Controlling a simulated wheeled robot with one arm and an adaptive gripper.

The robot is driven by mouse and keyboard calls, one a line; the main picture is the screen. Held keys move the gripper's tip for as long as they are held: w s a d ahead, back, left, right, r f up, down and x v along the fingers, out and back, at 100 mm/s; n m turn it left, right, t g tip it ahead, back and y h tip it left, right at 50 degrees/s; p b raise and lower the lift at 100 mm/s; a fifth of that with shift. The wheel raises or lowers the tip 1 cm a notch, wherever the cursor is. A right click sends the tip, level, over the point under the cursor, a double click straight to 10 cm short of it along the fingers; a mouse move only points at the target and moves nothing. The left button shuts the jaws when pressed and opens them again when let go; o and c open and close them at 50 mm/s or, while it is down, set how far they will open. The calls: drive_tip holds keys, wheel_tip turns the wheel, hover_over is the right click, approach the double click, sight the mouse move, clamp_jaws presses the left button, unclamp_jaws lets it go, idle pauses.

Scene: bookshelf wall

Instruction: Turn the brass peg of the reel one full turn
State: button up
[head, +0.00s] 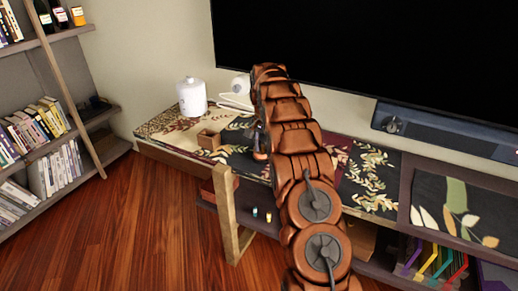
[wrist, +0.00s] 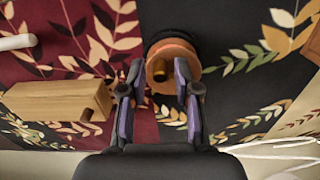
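The reel (wrist: 185,50) shows in the wrist view at top centre, a copper-coloured disc with a dark round part behind it. Its brass peg (wrist: 159,74) stands out from the disc towards my gripper. My gripper (wrist: 159,68) is open, with one finger on each side of the peg. A gap shows between each finger and the peg, so the peg is not gripped. In the head view my arm hides most of the reel and the gripper.
A white canister (head: 192,97) stands further left on the patterned cabinet top (head: 165,122). A large screen (head: 350,45) and soundbar (head: 440,128) are behind. White cables (wrist: 275,148) lie nearby.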

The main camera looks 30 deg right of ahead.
sight(263, 148)
drive_tip(key=shift+o, duration=0.2)
drive_tip(key=shift+r, duration=0.1)
wheel_tip(263, 148, up, 6)
drive_tip(key=shift+r, duration=0.65)
drive_tip(key=shift+a, duration=0.1)
